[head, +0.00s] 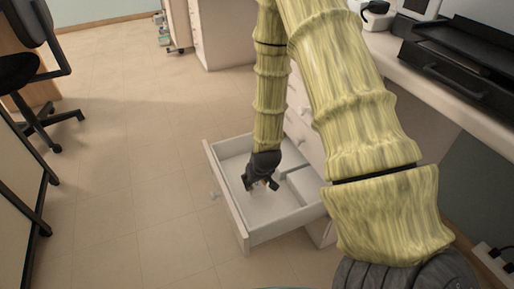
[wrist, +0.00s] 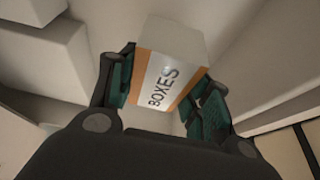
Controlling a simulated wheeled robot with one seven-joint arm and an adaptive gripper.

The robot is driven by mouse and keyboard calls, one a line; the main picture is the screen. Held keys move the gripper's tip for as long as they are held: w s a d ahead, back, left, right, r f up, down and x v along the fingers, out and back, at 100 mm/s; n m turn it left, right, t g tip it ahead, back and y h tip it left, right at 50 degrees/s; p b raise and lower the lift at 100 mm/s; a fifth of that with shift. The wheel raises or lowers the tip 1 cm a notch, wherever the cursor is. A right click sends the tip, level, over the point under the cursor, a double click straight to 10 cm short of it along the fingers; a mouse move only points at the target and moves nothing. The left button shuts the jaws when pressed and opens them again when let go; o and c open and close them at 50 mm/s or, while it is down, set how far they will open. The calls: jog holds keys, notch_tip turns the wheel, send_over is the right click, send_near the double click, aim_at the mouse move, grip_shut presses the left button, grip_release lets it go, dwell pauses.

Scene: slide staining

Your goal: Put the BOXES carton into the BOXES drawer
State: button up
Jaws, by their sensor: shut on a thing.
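The BOXES carton (wrist: 168,75) is white with orange bands and dark lettering. In the wrist view it sits between the two fingers of my gripper (wrist: 165,98), which is shut on it. In the head view my gripper (head: 262,183) is over the open drawer (head: 240,228), within its outline. The carton is mostly hidden there by the gripper. The drawer is white, pulled out, with a round knob on its front. I cannot read a label on it, and cannot tell whether the carton touches its floor.
Pale blocks or partitions (head: 305,184) stand in the drawer's right part. The desk (head: 405,62) with a black tray (head: 450,68) is at the right. An office chair (head: 40,80) stands at the left. The floor left of the drawer is clear.

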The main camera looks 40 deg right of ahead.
jog(key=w+d+b, duration=0.1)
jog(key=w, duration=0.3)
jog(key=w+d+f+b, duration=0.1)
jog(key=w, duration=0.3)
jog(key=w+d+b, duration=0.1)
jog(key=w, duration=0.3)
jog(key=shift+w+d+f+b, duration=0.1)
jog(key=shift+f+b, duration=0.05)
jog(key=shift+b, duration=0.15)
jog(key=shift+f+b, duration=1.15)
jog(key=shift+f, duration=0.65)
jog(key=shift+r, duration=0.15)
jog(key=o, duration=1)
jog(key=p+v, duration=0.4)
jog(key=v, duration=0.8)
jog(key=shift+p, duration=0.4)
